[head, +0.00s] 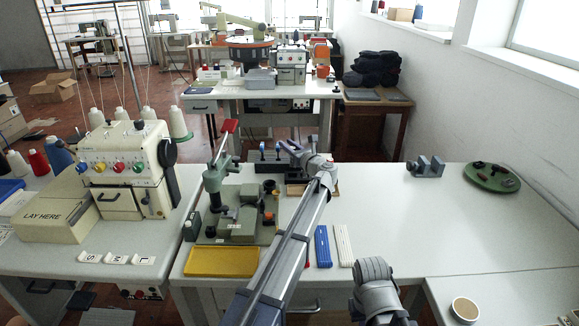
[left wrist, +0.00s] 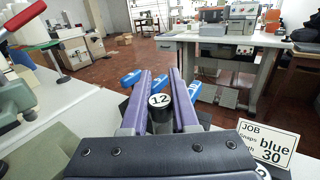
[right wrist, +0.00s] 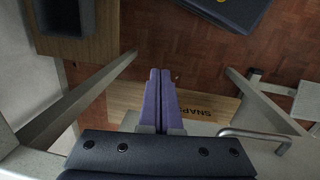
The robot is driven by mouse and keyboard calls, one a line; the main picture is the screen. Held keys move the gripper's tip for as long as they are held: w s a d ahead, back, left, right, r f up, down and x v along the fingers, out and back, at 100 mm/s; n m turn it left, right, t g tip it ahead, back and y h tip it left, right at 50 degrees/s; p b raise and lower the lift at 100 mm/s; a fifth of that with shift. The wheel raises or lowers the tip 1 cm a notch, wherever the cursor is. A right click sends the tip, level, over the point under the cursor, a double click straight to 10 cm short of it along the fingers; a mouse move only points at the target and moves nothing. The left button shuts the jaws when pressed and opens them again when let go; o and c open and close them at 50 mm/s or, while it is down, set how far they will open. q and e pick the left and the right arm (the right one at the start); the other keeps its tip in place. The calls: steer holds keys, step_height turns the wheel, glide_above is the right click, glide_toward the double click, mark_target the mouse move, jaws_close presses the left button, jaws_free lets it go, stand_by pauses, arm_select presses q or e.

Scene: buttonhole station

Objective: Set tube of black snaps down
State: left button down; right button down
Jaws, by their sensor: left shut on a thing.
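The tube of black snaps (left wrist: 160,105), dark with a white top marked 12, is between the purple fingers of my left gripper (left wrist: 160,90) in the left wrist view. That gripper is shut on it. In the head view my left gripper (head: 298,153) is over the dark rack (head: 268,168) at the back of the table; the tube is hard to make out there. Blue tubes (left wrist: 131,79) show on both sides of the fingers. Whether the held tube touches the rack is hidden. My right gripper (right wrist: 160,85) is shut and empty, low in front of the table.
A green snap press (head: 240,215) with a red-tipped lever stands left of the rack. A yellow tray (head: 222,262) lies in front of it. A job card (left wrist: 265,143) reads blue, 30. A green round dish (head: 491,178) is far right. The table's right middle is clear.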

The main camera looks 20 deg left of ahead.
arm_select(q)
steer(key=shift+f, duration=0.5)
arm_select(e)
steer(key=shift+f, duration=0.5)
